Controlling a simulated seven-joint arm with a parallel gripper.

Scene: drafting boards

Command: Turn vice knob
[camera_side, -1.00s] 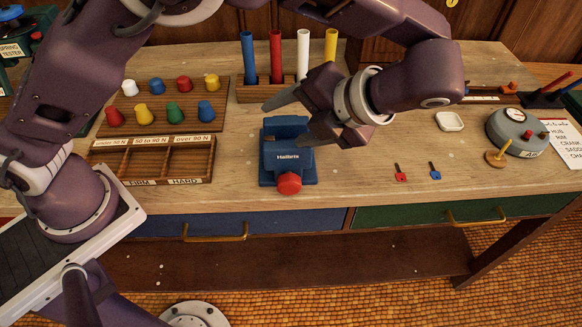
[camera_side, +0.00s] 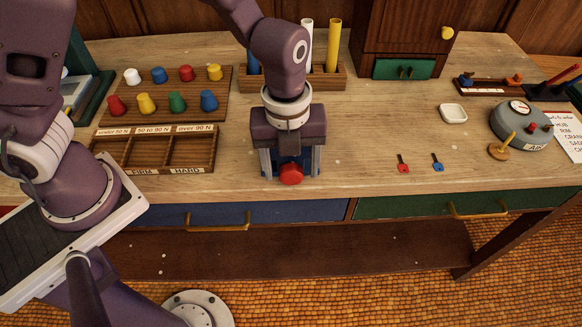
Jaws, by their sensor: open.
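The blue vice stands near the front edge of the bench, its red knob (camera_side: 291,174) facing forward. My gripper (camera_side: 290,168) points down directly over the vice (camera_side: 292,157), with one finger on each side of its body. The fingers are open. My gripper's palm hides the top of the vice and its label. The red knob shows in front, between and just ahead of the fingers. I cannot tell whether the fingers touch the vice.
A sorting tray (camera_side: 155,148) and a board (camera_side: 222,95) of coloured knobs lie to the left. A rack (camera_side: 333,78) with coloured tubes stands behind. Red (camera_side: 403,164) and blue (camera_side: 437,162) keys lie to the right, with clear bench between them and the vice.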

